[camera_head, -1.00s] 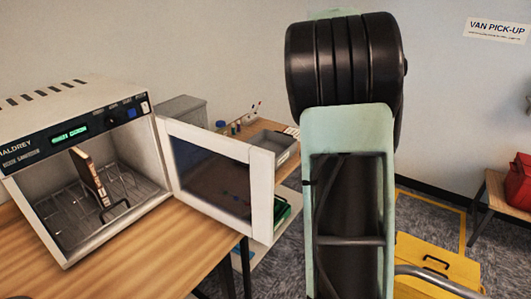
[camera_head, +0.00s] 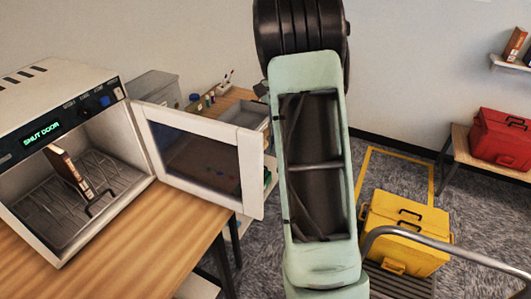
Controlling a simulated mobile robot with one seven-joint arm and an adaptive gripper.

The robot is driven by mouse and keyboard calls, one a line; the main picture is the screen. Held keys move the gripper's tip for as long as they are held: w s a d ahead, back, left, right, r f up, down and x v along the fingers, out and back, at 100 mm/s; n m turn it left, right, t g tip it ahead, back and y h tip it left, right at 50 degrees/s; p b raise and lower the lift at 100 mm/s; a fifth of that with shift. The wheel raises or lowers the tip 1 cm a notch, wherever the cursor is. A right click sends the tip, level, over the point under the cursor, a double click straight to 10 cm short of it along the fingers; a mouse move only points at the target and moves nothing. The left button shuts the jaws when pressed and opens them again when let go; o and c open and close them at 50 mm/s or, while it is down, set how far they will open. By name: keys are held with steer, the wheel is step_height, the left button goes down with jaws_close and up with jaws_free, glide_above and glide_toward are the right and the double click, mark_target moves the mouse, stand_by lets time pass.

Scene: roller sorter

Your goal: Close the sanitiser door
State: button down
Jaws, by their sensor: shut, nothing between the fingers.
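The sanitiser (camera_head: 55,98) is a white and grey box on a wooden table at the left. Its lit green display reads "SHUT DOOR". Its door (camera_head: 243,170), a white frame with a dark window, stands open, swung out to the right from the right side of the opening. A brown book (camera_head: 68,170) stands tilted on the wire rack (camera_head: 40,208) inside. My arm's green link and black joint fill the middle, to the right of the door with a narrow gap in the picture. My gripper is not in the frame.
The wooden table (camera_head: 150,240) is clear before the sanitiser. Behind the door are a grey bin (camera_head: 153,86) and a shelf with a grey tray (camera_head: 243,113). A yellow case (camera_head: 400,235) stands right of my arm. A red case (camera_head: 500,137) is on a far bench.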

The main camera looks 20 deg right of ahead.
steer(key=shift+s+a+f+p, duration=0.15)
steer(key=shift+s+a, duration=0.2)
steer(key=shift+a, duration=0.25)
steer(key=shift+s+a+f+p, duration=0.1)
steer(key=shift+s+a+f, duration=0.2)
steer(key=shift+a, duration=0.35)
steer(key=shift+s+a+f+p, duration=0.1)
steer(key=shift+s+a, duration=0.3)
steer(key=shift+a, duration=0.2)
steer(key=shift+a, duration=0.15)
